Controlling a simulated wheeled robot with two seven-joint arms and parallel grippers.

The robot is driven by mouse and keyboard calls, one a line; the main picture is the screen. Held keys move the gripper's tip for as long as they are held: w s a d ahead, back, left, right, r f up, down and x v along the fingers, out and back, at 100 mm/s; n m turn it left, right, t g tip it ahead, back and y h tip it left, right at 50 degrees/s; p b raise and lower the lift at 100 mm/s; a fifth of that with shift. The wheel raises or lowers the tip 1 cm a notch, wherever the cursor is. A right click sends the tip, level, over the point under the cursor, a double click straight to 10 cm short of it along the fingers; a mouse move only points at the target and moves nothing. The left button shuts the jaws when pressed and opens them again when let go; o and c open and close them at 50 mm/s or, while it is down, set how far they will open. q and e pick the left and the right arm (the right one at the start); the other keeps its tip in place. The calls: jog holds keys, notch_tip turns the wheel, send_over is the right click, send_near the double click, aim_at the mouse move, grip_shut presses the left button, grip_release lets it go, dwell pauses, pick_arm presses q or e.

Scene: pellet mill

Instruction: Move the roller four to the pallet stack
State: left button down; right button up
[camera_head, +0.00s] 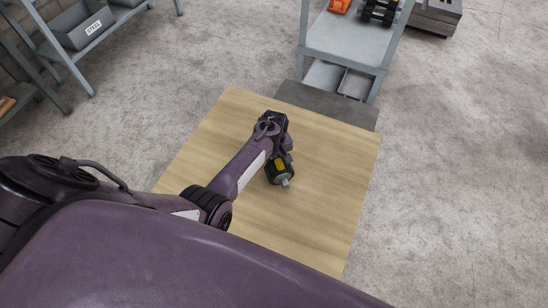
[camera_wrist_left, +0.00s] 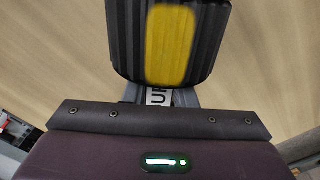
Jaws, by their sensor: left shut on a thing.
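A black ribbed roller (camera_head: 281,173) with a yellow patch and a grey shaft end hangs at my left gripper (camera_head: 282,157), over a pale wooden top. My left gripper is shut on it; the fingers are mostly hidden. In the left wrist view the roller (camera_wrist_left: 124,45) fills the upper middle, its yellow patch facing the camera. Part of a white label with dark letters shows just below it. Whether the roller touches the wood I cannot tell. The wooden top (camera_head: 325,190) is broad and flat; whether it is the pallet stack I cannot tell. My right gripper is out of view.
A grey metal cart (camera_head: 345,42) with black and orange items stands beyond the wood. A dark flat slab (camera_head: 325,104) lies at the wood's far edge. A shelf with a grey bin (camera_head: 85,27) stands at upper left. The concrete floor at right is clear.

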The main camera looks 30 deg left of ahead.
pick_arm(q)
jog(key=shift+w+r, duration=0.2)
jog(key=shift+w, duration=0.15)
jog(key=shift+f+b, duration=0.45)
jog(key=shift+f, duration=0.15)
jog(key=c, duration=1.5)
grip_release()
jog(key=o, duration=0.4)
jog(key=shift+s, duration=0.3)
jog(key=shift+o, duration=1.1)
jog(key=shift+s+f, duration=0.4)
jog(key=shift+f, duration=0.2)
jog(key=o, duration=0.9)
jog(key=shift+w+r, duration=0.15)
jog(key=shift+r, duration=0.1)
jog(key=shift+r, duration=0.15)
